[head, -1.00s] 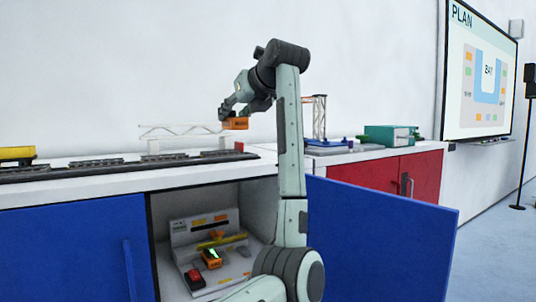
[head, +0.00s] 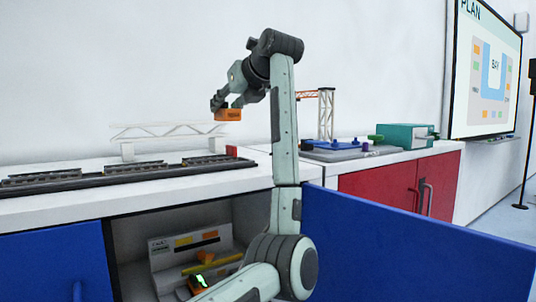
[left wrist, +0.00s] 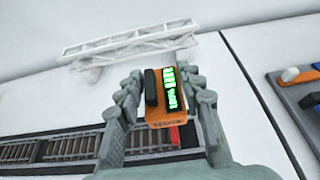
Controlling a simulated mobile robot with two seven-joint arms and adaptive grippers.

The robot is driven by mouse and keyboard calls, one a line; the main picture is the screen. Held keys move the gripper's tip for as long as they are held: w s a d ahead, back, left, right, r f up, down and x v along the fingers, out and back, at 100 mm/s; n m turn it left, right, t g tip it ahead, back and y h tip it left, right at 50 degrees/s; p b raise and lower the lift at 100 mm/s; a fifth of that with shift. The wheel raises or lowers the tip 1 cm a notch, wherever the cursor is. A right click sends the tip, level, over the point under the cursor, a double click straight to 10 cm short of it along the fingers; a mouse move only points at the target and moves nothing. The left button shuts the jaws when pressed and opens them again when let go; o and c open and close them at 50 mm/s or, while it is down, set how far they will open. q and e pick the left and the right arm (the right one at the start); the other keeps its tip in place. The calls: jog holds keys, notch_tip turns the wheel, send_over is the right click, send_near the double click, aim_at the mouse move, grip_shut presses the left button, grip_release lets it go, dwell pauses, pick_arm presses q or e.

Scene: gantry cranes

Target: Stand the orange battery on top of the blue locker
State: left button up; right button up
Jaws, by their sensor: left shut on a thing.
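My left gripper (head: 224,108) is shut on the orange battery (head: 231,115) and holds it in the air above the white countertop. In the left wrist view the battery (left wrist: 157,116) sits between the two fingers, its green lit display and a black block facing the camera. The blue locker (head: 55,265) stands under the counter with its white top (head: 150,192) clear at the front edge. Its blue door (head: 410,245) hangs open to the right. My right gripper is not in view.
Dark rail track (head: 120,174), a white truss bridge (head: 168,130) and a small red block (head: 231,152) occupy the back of the top. A charger panel (head: 185,255) and a green-lit device (head: 198,283) are inside. A red cabinet (head: 385,187) stands right, with a teal box (head: 403,136) on it.

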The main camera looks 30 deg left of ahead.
pick_arm(q)
jog(key=w+d+f, duration=0.2)
jog(key=w+d+f+p, duration=0.1)
jog(key=w+d+f, duration=0.1)
jog(key=w, duration=0.1)
jog(key=w+d+f, duration=0.2)
jog(key=w, duration=0.1)
jog(key=shift+w+d+f+p, duration=0.1)
jog(key=shift+w+p, duration=0.05)
jog(key=shift+p, duration=0.2)
notch_tip(320, 180, down, 3)
jog(key=shift+f, duration=0.5)
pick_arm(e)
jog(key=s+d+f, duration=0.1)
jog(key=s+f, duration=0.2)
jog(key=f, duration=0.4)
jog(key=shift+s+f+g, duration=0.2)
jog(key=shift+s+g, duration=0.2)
pick_arm(q)
jog(key=shift+f, duration=0.1)
jog(key=o, duration=0.8)
jog(key=shift+f, duration=0.1)
jog(key=o, duration=0.3)
jog(key=shift+o, duration=1)
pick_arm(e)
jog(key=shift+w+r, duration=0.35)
